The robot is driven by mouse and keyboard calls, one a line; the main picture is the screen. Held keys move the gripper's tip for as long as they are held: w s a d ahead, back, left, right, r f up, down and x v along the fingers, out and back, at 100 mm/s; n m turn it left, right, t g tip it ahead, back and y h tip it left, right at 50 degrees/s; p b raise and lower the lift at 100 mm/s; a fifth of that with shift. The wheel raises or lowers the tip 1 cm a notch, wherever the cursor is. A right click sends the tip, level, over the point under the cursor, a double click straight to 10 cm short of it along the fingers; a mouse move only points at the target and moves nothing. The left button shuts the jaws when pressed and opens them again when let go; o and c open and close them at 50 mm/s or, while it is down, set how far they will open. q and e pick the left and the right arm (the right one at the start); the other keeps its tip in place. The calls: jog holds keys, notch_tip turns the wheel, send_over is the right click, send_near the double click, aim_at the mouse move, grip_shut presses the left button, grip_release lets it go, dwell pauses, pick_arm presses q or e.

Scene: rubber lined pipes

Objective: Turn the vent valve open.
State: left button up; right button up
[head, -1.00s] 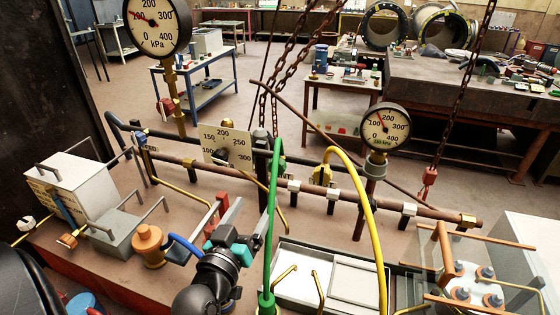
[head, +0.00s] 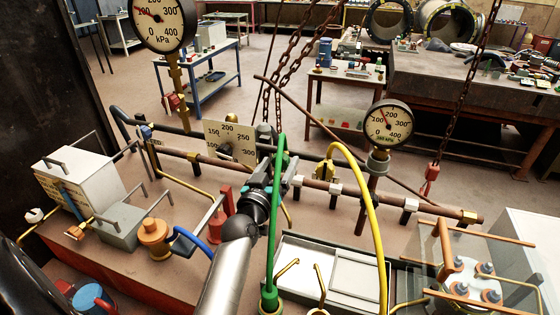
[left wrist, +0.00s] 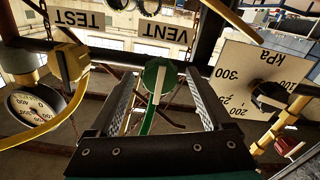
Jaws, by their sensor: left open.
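The vent valve's green round knob (left wrist: 158,76) has a pale bar handle across it and sits near the upside-down VENT label (left wrist: 165,31) in the left wrist view. My left gripper (head: 270,165) is open. In the left wrist view its two fingers stand on either side of the knob, with visible gaps; contact does not show. In the head view, the gripper and the green hose mostly hide the knob. My right gripper is not in view.
A yellow valve (left wrist: 72,66) by the TEST label is beside the vent valve. The square kPa gauge plate (head: 229,144) stands close to my left gripper. Green (head: 275,215) and yellow (head: 371,200) hoses arch nearby. A round gauge (head: 388,124) stands to the right.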

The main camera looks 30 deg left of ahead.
pick_arm(q)
jog(key=shift+w+a, duration=0.15)
jog(key=shift+w, duration=0.55)
grip_shut()
dwell(0.3)
